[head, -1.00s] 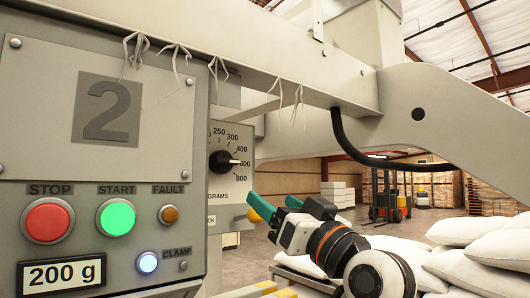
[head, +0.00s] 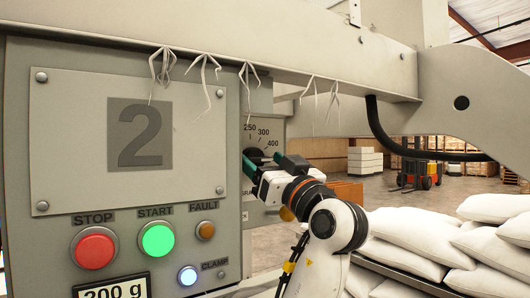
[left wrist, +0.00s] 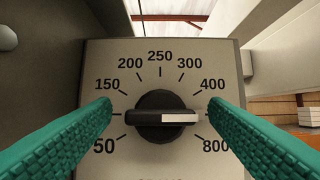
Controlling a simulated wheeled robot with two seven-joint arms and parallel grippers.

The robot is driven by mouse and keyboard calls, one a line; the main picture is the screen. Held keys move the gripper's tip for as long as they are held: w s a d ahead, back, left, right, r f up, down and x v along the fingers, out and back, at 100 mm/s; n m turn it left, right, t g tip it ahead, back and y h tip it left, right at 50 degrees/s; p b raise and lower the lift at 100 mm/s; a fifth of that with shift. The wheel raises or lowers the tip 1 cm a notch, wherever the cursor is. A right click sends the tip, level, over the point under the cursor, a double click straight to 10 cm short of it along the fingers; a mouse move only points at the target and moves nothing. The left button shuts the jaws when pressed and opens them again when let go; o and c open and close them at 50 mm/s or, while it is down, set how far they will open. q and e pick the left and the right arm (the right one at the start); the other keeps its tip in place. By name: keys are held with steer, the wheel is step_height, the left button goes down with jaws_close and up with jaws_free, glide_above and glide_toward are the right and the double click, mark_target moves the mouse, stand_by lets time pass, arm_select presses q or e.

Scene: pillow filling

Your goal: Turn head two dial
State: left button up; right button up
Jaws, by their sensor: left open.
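The dial (left wrist: 166,116) is a black knob with a white pointer on a grey scale plate (left wrist: 160,50). Its pointer lies level to the right, between 400 and 800, in the left wrist view. My left gripper (head: 270,163) is open in front of the dial, and its green fingers stand on either side of the knob, with gaps visible in the left wrist view (left wrist: 162,118). In the head view the dial (head: 254,154) is partly hidden by my gripper. The head two panel (head: 140,132) bears a large 2, and its display (head: 112,290) reads 200 g. My right gripper is out of view.
Red STOP (head: 95,248), lit green START (head: 157,239) and orange FAULT (head: 205,231) buttons sit left of my gripper, with a lit CLAMP lamp (head: 188,275). A beam (head: 300,62) with hanging strips crosses above. White sacks (head: 420,240) lie at the right.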

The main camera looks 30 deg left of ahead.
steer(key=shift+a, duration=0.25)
arm_select(q)
steer(key=shift+c, duration=1.1)
steer(key=c, duration=0.8)
steer(key=n+b, duration=0.1)
steer(key=b, duration=0.1)
steer(key=n+g+b, duration=0.1)
steer(key=n+b, duration=0.1)
steer(key=shift+w+f+y, duration=0.1)
steer(key=shift+f+y, duration=0.15)
steer(key=shift+y, duration=0.05)
steer(key=shift+o, duration=0.3)
steer(key=shift+r+n+g+b, duration=0.1)
steer(key=shift+n+g+b, duration=0.65)
steer(key=shift+n, duration=0.25)
steer(key=shift+r+n+g+b, duration=0.15)
steer(key=shift+n+g+b, duration=0.3)
steer(key=shift+n+g, duration=0.8)
steer(key=shift+c, duration=0.2)
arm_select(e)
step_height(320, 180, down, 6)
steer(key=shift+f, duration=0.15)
arm_select(q)
steer(key=shift+n+t, duration=0.4)
steer(key=shift+n, duration=0.15)
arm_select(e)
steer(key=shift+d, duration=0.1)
